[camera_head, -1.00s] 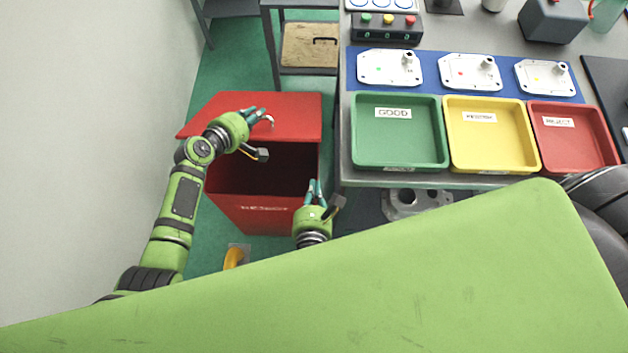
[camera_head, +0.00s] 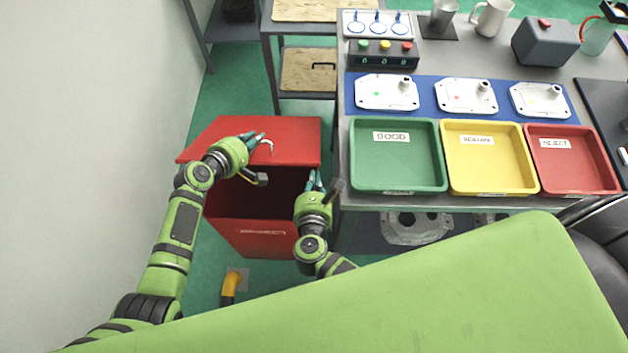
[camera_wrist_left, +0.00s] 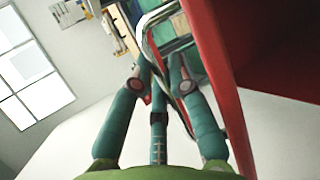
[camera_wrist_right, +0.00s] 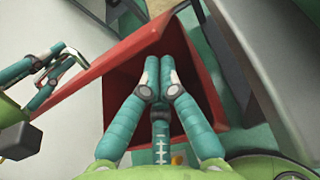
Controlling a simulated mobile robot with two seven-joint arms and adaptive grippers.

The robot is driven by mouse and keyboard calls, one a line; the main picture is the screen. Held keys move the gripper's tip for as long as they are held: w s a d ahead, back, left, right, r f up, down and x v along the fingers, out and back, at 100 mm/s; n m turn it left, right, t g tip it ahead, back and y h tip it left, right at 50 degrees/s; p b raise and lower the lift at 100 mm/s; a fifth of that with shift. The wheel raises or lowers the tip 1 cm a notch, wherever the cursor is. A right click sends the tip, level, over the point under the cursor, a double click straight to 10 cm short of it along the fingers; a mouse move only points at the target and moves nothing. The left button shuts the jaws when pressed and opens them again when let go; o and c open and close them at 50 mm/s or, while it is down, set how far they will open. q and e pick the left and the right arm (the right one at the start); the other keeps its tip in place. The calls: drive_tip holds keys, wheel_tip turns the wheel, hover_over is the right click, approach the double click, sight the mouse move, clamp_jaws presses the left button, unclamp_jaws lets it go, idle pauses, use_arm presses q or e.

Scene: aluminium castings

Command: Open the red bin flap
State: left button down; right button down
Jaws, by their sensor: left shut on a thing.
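The red bin (camera_head: 230,232) stands on the floor left of the workbench, with lettering on its front. Its red flap (camera_head: 295,135) is raised at the back, and the dark inside of the bin shows. My left gripper (camera_head: 262,141) is shut on the flap's thin metal handle (camera_wrist_left: 146,30), which passes between its fingers in the left wrist view. My right gripper (camera_head: 316,179) is at the bin's right side, near the opening. In the right wrist view its fingertips (camera_wrist_right: 160,76) are together with nothing between them, in front of the bin's opening.
The workbench holds a green tray (camera_head: 356,176), a yellow tray (camera_head: 452,178) and a red tray (camera_head: 537,178) close to the bin's right. A wall (camera_head: 90,150) is on the left. A yellow pipe-like piece (camera_head: 229,285) stands on the floor before the bin.

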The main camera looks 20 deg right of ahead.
sight(315, 163)
use_arm(q)
drive_tip(key=shift+f, duration=0.15)
use_arm(e)
drive_tip(key=shift+w+d+r, duration=0.15)
drive_tip(key=shift+w+r, duration=0.25)
drive_tip(key=shift+r, duration=0.2)
drive_tip(key=shift+w+d+r, duration=0.15)
drive_tip(key=shift+w+r, duration=0.25)
drive_tip(key=shift+r, duration=0.15)
use_arm(q)
drive_tip(key=c, duration=1.4)
unclamp_jaws()
drive_tip(key=shift+s+f, duration=0.1)
drive_tip(key=shift+s, duration=0.1)
use_arm(e)
drive_tip(key=shift+r, duration=0.1)
use_arm(q)
drive_tip(key=shift+s+a, duration=0.1)
